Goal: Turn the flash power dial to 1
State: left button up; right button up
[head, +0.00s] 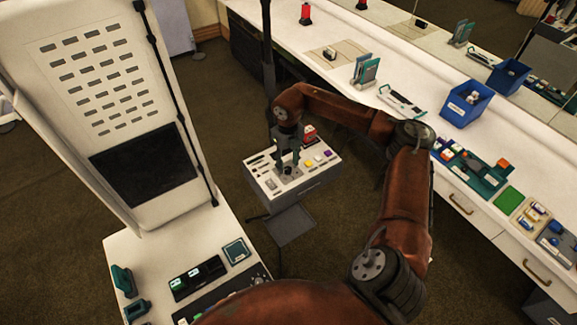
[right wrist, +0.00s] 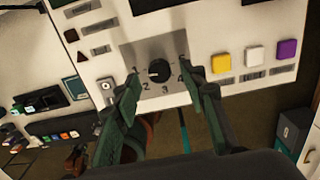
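The flash power dial (right wrist: 159,70) is a round black knob on a grey plate in the right wrist view, with the numbers 1 to 4 around its lower side. I cannot tell which number it points to. It sits on the white control box (head: 312,178), which stands in the middle of the head view. My right gripper (head: 288,160) is above the box at the dial. In the right wrist view its two green fingers are spread on either side of the dial, with gaps to the knob. My left gripper is not in view.
Yellow (right wrist: 221,63), white and purple buttons lie right of the dial. A red item (head: 309,133) stands at the box's back edge. A long white counter (head: 400,60) with a blue bin (head: 466,103) runs along the right. A tall white panel (head: 105,95) stands left.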

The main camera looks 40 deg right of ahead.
aim_at(288, 168)
notch_tip(288, 168, up, 10)
dwell(0.3)
dwell(0.5)
